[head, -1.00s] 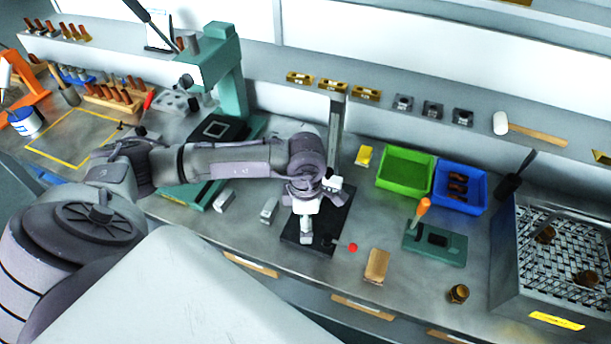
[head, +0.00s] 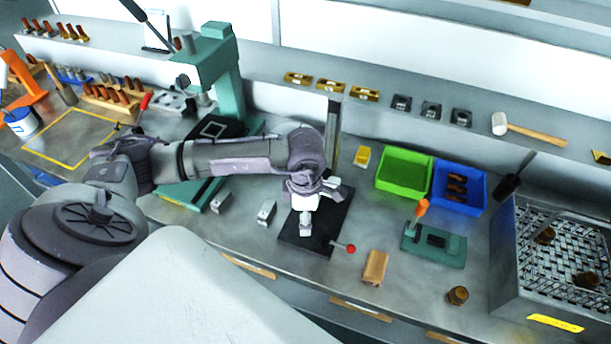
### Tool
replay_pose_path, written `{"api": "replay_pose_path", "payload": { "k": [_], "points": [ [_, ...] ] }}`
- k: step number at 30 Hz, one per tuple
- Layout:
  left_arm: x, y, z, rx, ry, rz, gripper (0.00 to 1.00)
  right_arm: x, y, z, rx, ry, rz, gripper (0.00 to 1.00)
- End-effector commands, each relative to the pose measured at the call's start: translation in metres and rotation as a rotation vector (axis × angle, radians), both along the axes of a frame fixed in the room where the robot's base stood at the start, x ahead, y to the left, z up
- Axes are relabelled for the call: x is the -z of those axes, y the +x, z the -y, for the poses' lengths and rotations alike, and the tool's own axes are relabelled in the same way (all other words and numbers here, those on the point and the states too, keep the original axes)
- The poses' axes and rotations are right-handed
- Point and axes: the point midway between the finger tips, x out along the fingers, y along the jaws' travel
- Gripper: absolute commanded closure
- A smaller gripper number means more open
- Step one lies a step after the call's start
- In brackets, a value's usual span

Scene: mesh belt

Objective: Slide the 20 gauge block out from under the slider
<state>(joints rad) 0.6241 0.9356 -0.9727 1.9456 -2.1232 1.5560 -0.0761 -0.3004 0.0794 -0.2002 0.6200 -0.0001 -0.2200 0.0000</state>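The gauge stand has a dark base plate (head: 328,224) and an upright metal column (head: 333,125) behind my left arm. A short lever with a red knob (head: 351,249) sticks out at the base's front right. My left gripper (head: 305,229) points down over the base, in front of the column. The wrist and gripper hide the slider and whatever is beneath it, so I cannot make out the 20 gauge block. The fingers are too small to tell whether they are open or hold anything. My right gripper is not in view.
Two small metal blocks (head: 266,212) (head: 222,201) lie left of the base. A tan block (head: 375,267), a brass nut (head: 457,295) and a green fixture (head: 435,245) stand to the right. Green (head: 404,194) and blue (head: 440,205) bins stand behind.

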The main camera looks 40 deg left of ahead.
Motion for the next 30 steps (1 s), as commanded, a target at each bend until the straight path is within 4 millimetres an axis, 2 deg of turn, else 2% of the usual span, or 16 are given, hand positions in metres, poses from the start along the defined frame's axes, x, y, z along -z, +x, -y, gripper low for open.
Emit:
{"api": "replay_pose_path", "payload": {
  "k": [12,13,17,18,26,30],
  "points": [
    [-0.002,0.007,-0.001,0.0,-0.009,0.009,0.82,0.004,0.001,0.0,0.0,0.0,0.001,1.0],
    [-0.002,0.007,-0.001,0.0,-0.009,0.009,0.33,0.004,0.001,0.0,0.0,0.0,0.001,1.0],
    [-0.002,0.007,-0.001,0.001,-0.009,0.011,0.11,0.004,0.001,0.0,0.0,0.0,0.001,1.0],
    [-0.002,0.008,-0.001,0.0,-0.009,0.011,0.09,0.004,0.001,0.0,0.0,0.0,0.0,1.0],
    [-0.002,0.008,-0.002,0.0,-0.008,0.011,0.09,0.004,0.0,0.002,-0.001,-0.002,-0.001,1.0],
    [-0.011,0.008,-0.002,-0.001,-0.008,0.013,0.09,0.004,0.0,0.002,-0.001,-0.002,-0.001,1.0]
  ]
}}
